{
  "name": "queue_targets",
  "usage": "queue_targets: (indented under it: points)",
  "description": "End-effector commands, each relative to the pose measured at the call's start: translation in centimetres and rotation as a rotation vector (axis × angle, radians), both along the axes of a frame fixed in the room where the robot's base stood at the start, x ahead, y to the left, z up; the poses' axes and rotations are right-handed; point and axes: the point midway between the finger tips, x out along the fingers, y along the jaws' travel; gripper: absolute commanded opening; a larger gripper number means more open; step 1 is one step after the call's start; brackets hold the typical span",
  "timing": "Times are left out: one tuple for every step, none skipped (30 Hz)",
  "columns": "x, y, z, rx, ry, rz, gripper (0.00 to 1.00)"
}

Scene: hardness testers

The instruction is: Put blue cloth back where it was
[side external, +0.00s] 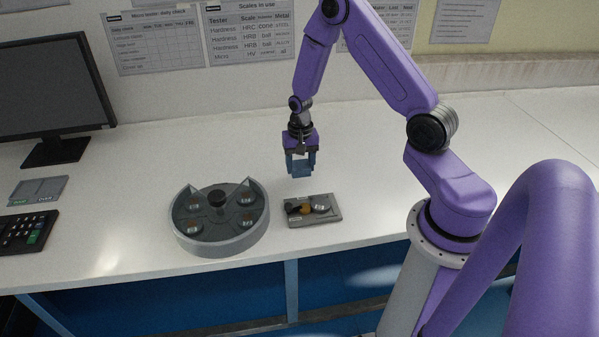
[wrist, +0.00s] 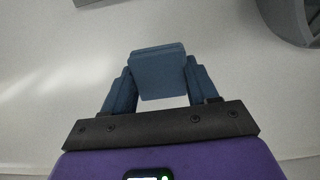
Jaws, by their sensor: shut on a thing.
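The blue cloth (wrist: 158,70) is a small folded, flat square pad between the two fingers of my gripper (wrist: 160,88) in the wrist view. My gripper is shut on it. In the side external view, my gripper (side external: 301,164) holds the blue cloth (side external: 301,170) above the white bench, behind the small grey tray. The cloth appears apart from the bench top. The fingers are a similar blue, so their edges are hard to tell from the cloth in the side view.
A round grey tray (side external: 222,247) with several discs in compartments stands left of my gripper. A small grey tray (side external: 326,219) with small items lies in front. A monitor (side external: 52,92), pad (side external: 38,190) and keypad (side external: 27,231) are at left. The bench (side external: 370,175) is clear behind the small tray.

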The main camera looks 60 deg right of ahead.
Motion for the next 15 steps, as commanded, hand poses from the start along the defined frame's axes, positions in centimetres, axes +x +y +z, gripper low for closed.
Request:
queue_targets:
  points:
    - [0.2,-0.1,-0.4,0.000,0.000,0.000,0.20]
    - [0.4,-0.1,-0.7,0.000,0.000,0.000,0.20]
    - [0.3,-0.1,-1.2,0.000,0.003,0.000,0.20]
    - [0.3,-0.1,-1.6,0.000,0.003,0.000,0.20]
    - [0.3,-0.1,-2.0,0.001,0.004,0.001,0.20]
    - [0.4,-0.1,-2.4,0.000,0.003,0.001,0.20]
    - [0.4,-0.1,-2.8,0.001,0.002,0.001,0.20]
    - [0.4,-0.1,-3.0,0.000,0.001,0.001,0.20]
    - [0.4,-0.1,-3.3,0.001,0.001,0.000,0.20]
    - [0.4,-0.1,-3.4,0.000,0.001,0.000,0.20]
    - [0.3,-0.1,-3.5,0.000,0.001,0.000,0.20]
    - [0.4,-0.1,-3.5,0.000,0.000,0.000,0.20]
    - [0.4,-0.1,-3.5,0.000,0.000,0.000,0.20]
    - [0.4,-0.1,-3.5,0.000,0.000,0.000,0.20]
    - [0.4,-0.1,-3.5,0.000,0.000,0.000,0.20]
